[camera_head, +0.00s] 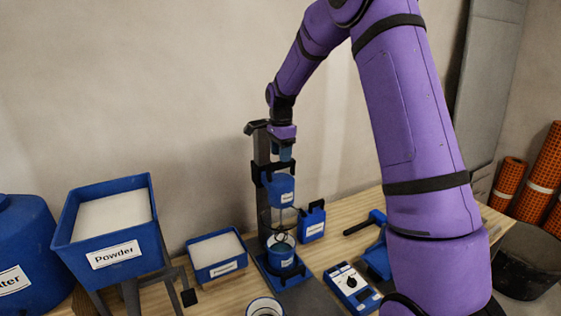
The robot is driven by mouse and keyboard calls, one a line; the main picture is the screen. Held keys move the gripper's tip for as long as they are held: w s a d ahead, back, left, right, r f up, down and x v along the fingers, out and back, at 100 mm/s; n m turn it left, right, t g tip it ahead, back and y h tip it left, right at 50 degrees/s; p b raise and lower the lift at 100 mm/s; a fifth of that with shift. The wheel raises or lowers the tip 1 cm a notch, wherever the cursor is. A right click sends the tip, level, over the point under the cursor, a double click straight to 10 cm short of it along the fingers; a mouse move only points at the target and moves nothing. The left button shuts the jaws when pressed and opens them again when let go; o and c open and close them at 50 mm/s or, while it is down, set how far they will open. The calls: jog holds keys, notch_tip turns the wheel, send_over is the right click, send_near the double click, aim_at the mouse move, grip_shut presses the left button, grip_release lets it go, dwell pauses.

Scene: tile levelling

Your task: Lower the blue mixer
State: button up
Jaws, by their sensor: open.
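The blue mixer (280,190) sits on a dark upright stand (261,150) in the middle of the view. Its whisk hangs below the blue body, and its lower end is at or just inside the mouth of a blue cup (281,257) on the stand's base. My gripper (284,153) points down at the top of the stand, just above the mixer body. It is open; its fingers are small and partly hidden, and I cannot tell whether they touch the mixer.
A large powder hopper (108,247) and a small powder tray (217,265) stand to the left. A blue container (313,224) is right of the stand. A control box (351,284) and a blue tool (377,256) lie further right. A round container (265,307) is in front.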

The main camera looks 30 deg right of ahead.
jog(key=shift+f, duration=1.6)
grip_shut()
